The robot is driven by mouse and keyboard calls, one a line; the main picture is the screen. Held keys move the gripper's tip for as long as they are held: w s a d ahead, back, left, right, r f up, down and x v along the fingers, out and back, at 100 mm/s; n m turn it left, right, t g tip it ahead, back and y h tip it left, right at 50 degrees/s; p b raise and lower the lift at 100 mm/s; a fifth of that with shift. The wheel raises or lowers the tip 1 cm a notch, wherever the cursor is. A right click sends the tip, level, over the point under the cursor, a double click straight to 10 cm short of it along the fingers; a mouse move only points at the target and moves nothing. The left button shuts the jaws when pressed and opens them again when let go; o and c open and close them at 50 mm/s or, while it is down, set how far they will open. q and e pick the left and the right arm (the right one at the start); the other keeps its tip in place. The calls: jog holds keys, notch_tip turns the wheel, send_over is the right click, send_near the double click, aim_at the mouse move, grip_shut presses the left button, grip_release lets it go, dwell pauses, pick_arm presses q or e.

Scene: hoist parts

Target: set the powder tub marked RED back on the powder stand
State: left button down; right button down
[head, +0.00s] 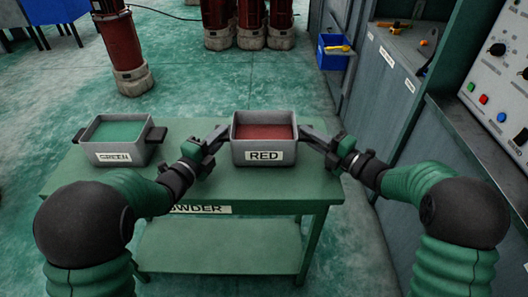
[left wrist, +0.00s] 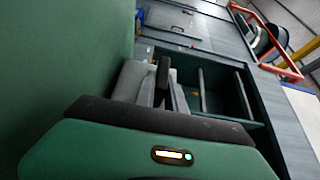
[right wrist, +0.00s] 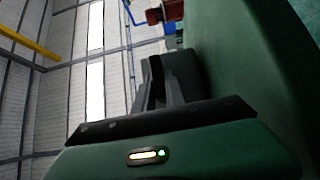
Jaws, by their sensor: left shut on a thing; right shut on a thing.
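The grey powder tub marked RED (head: 264,152), full of red powder, is upright at the right part of the green powder stand (head: 190,183). It looks level at the stand's top; I cannot tell whether its base touches. My left gripper (head: 221,134) is shut on the tub's left handle. My right gripper (head: 308,133) is shut on its right handle. The handles are mostly hidden by the fingers. In the left wrist view the grey tub side (left wrist: 131,80) shows beyond the fingers, close to the green top.
A grey tub marked GREEN (head: 113,151) with dark side handles stands at the stand's left end, apart from my left gripper. The stand has a lower shelf (head: 220,246). A blue bin (head: 333,55) and grey cabinets are at the right. Red cylinders (head: 122,50) stand behind.

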pick_arm(q)
jog(key=shift+s+d+f, duration=0.1)
jog(key=shift+d+f, duration=0.15)
jog(key=shift+d, duration=0.15)
pick_arm(e)
jog(key=shift+s+a+f, duration=0.1)
jog(key=shift+a+f, duration=0.1)
jog(key=shift+a, duration=0.15)
pick_arm(q)
jog(key=c, duration=1.3)
grip_release()
jog(key=shift+a, duration=0.1)
pick_arm(e)
jog(key=shift+d, duration=0.1)
pick_arm(q)
jog(key=shift+a, duration=0.1)
pick_arm(e)
jog(key=shift+d, duration=0.1)
